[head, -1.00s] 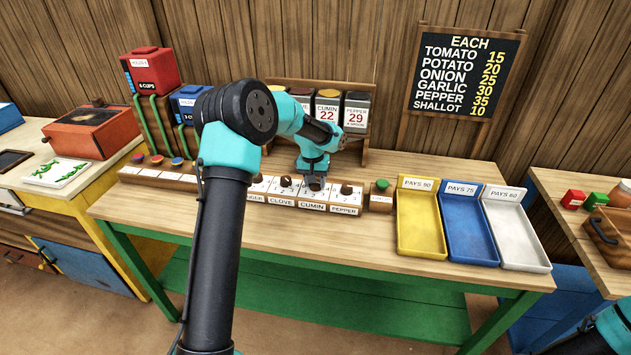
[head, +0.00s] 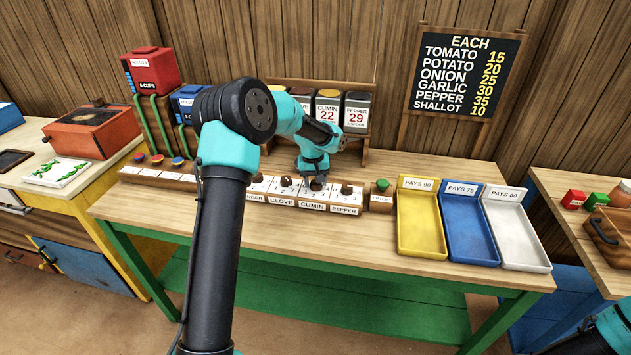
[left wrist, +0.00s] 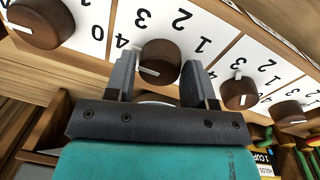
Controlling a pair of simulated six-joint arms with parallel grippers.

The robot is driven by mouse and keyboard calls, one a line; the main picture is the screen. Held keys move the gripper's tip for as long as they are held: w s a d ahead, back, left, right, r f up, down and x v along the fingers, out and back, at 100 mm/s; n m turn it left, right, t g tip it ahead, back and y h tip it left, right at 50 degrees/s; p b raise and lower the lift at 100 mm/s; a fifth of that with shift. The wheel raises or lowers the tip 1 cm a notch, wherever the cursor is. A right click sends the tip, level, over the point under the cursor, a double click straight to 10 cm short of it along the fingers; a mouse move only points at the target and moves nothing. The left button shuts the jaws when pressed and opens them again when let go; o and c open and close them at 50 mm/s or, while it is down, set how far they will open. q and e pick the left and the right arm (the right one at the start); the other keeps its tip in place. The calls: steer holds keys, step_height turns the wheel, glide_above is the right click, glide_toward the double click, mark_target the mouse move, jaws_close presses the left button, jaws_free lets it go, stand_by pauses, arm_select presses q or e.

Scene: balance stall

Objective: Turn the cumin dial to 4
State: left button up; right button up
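The cumin dial (left wrist: 160,58) is a round brown knob with a white pointer mark on a white plate with numbers. In the left wrist view its mark sits at the knob's lower left, on the side of the 4; the exact number cannot be told. My left gripper (left wrist: 159,66) has its fingers apart, one on each side of the knob, with little or no gap. In the head view my left gripper (head: 315,175) is just above the cumin dial, over the CUMIN label (head: 312,206). My right gripper is out of view.
The clove dial (head: 286,181) and pepper dial (head: 347,188) stand close on either side. A green button (head: 382,185) is to the right, then yellow (head: 422,222), blue (head: 470,230) and white trays (head: 517,235). Spice canisters (head: 328,108) stand on a rack behind.

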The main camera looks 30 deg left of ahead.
mark_target(312, 182)
arm_select(q)
steer(key=o, duration=0.3)
steer(key=r, duration=1.1)
steer(key=a+r, duration=0.1)
steer(key=r, duration=0.5)
steer(key=shift+s+a+r, duration=0.1)
steer(key=shift+s+r, duration=0.1)
steer(key=shift+s, duration=0.2)
